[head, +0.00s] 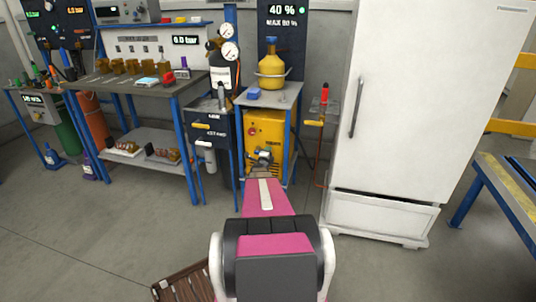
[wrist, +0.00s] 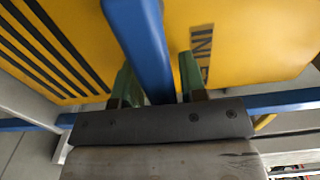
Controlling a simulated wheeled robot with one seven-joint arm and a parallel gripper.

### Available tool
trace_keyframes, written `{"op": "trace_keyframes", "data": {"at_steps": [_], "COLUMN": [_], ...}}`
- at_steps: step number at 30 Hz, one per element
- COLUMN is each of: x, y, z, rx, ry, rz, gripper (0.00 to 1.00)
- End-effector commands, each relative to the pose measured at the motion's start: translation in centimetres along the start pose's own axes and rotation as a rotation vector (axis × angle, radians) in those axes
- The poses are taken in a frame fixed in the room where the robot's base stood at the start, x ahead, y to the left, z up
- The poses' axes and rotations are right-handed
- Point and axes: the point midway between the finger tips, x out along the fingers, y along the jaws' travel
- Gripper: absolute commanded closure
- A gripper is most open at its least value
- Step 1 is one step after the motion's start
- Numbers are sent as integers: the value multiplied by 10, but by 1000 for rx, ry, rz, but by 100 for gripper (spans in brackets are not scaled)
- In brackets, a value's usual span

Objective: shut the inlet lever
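The yellow cabinet (head: 265,127) stands under the small blue-framed table, with dark markings on its front. My gripper (head: 262,158) is low in front of this cabinet. In the wrist view its two green fingers stand apart, with a blue bar (wrist: 148,45) running between them. I cannot tell whether this bar is a frame post or the lever, or whether a finger touches it. No inlet lever can be made out with certainty.
A white fridge (head: 425,110) stands to the right, with a red-handled post (head: 325,95) beside it. A workbench (head: 140,92) with brass parts is at the left. A wooden pallet (head: 180,283) lies near my base. The floor between is clear.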

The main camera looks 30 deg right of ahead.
Motion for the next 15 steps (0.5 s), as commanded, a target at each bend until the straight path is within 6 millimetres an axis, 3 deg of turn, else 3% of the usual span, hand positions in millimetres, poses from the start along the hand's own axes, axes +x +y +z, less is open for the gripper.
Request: {"op": "trace_keyframes", "data": {"at_steps": [10,15], "x": [-1,-11], "y": [-1,-1], "z": [0,0], "rx": [-5,-6], "ry": [-1,-2], "rz": [-2,-2], "gripper": [51,51]}}
